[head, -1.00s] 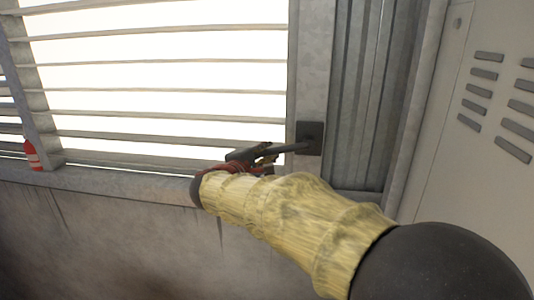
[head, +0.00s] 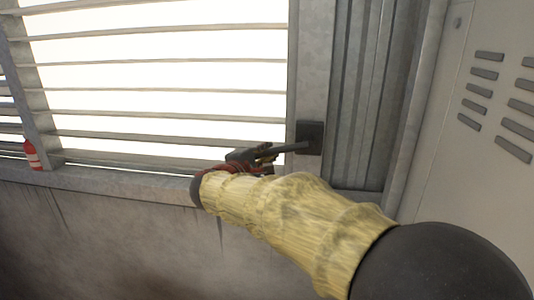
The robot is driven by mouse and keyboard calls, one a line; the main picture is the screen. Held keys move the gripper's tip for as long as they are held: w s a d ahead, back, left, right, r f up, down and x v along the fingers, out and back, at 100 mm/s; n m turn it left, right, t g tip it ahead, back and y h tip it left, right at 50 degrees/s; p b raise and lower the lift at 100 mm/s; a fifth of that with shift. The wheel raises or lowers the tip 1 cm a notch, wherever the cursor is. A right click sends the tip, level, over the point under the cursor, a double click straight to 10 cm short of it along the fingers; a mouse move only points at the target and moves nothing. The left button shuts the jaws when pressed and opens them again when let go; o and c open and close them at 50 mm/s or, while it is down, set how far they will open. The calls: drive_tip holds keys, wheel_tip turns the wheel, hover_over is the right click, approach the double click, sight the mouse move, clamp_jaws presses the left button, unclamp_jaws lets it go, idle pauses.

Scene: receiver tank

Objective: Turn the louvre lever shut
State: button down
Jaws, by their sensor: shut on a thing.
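The louvre lever (head: 292,148) is a dark bar that sticks out to the left, close to level, from a dark square plate (head: 315,137) on the grey frame post. My gripper (head: 266,154) comes in from the lower right and is shut on the lever near its left end. My arm hides part of the gripper's body, and the fingers' exact hold is small and hard to make out. The louvre (head: 165,119) fills the left half, its thin slats apart with bright light between them.
A red bottle or can (head: 32,154) with a pale band stands on the sill at the far left. Grey vertical ribs (head: 362,90) and a pale vented cabinet (head: 480,180) stand to the right. A stained wall (head: 90,235) lies below the sill.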

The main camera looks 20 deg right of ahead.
drive_tip(key=s+d+f+n+t+h+b, duration=0.2)
drive_tip(key=d+f+n+b, duration=0.3)
drive_tip(key=b, duration=0.7)
drive_tip(key=shift+s+d+f+n+b, duration=0.35)
drive_tip(key=shift+s+f+n, duration=0.8)
drive_tip(key=shift+n, duration=1.25)
drive_tip(key=shift+w+a+f, duration=0.1)
drive_tip(key=shift+w+f, duration=0.2)
drive_tip(key=c, duration=1.8)
unclamp_jaws()
drive_tip(key=shift+o, duration=0.4)
drive_tip(key=v, duration=1.2)
